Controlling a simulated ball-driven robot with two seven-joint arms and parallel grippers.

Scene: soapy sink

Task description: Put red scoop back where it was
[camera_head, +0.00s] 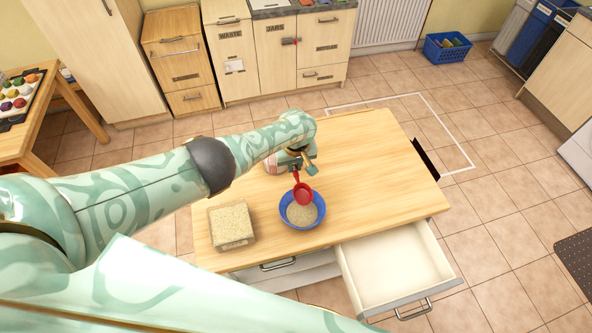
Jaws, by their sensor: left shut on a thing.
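The red scoop (303,194) is held by my left gripper (296,169), which is shut on its handle. The scoop hangs with its cup at or just above the blue bowl (287,221); I cannot tell whether it touches the contents. The bowl holds a beige grainy material and stands near the front edge of the wooden worktop (365,165). My left arm reaches in from the left over the worktop. My right gripper is not in view.
A square container of beige grains (232,224) stands left of the bowl. An empty white drawer (391,269) is pulled out at the front right. The worktop's right side is clear. A blue basket (446,48) stands on the floor at the back.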

